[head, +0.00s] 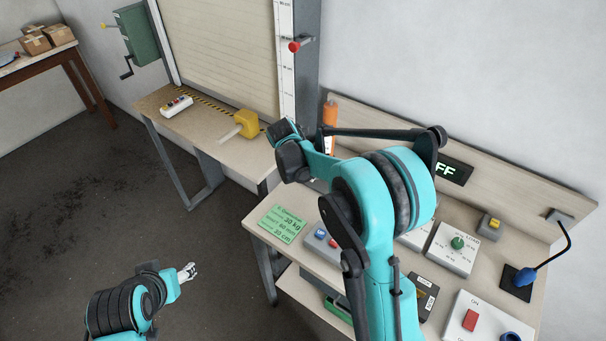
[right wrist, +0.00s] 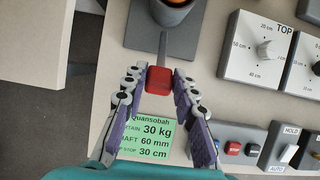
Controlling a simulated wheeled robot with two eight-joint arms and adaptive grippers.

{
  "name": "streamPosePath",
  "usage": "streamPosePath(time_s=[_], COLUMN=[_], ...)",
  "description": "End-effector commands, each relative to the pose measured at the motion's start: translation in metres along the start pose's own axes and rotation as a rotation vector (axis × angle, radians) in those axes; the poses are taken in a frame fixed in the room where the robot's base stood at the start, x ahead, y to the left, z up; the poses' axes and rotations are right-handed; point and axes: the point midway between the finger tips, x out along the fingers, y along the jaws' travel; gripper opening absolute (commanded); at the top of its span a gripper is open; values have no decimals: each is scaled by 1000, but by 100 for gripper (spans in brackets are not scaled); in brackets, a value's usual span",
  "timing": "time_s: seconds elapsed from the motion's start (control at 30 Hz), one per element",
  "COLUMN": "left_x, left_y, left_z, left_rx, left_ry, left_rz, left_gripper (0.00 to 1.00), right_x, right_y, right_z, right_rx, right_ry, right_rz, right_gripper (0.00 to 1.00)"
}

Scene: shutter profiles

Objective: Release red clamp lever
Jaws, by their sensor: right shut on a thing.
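The red clamp lever (right wrist: 159,80) has a block-shaped red grip on a thin grey bar, which runs to a dark base plate (right wrist: 150,28) with an orange cylinder (right wrist: 172,14) on it. In the head view the orange cylinder (head: 329,113) stands behind my right arm, and the lever is hidden. My left gripper (head: 189,271) hangs low over the floor at the left, far from the lever; its jaws are too small to tell.
A green card (head: 281,223) lies on the bench near the right gripper. Control boxes, including a dial box (head: 452,247), cover the bench to the right. A yellow block tool (head: 246,121) lies on the shutter's table. A red knob (head: 294,46) sits on the scale rail.

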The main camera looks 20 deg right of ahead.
Motion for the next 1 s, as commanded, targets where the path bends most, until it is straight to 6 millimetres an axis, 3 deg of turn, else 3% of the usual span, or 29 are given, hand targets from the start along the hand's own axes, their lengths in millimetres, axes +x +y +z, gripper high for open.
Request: streamPosePath(time_s=[0.2, 0.7, 0.73, 0.8, 1.0], left_x=[-3, -4, -4, -4, -4], left_y=[0, 0, 0, 0, 0], left_z=[-2, -3, -3, -3, -3], left_rx=[0, 0, 0, 0, 0], left_ry=[0, 0, 0, 0, 0], left_rz=[0, 0, 0, 0, 0], left_gripper=[55, 55, 55, 55, 55], right_x=[-2, -2, -2, -2, -2], right_y=[1, 1, 1, 1, 0], right_z=[11, 15, 14, 14, 12], right_rx=[0, 1, 1, 1, 0], right_ry=[-11, -17, -16, -15, -12], right_rz=[2, 2, 2, 2, 1], right_gripper=[0, 0, 35, 48, 48])
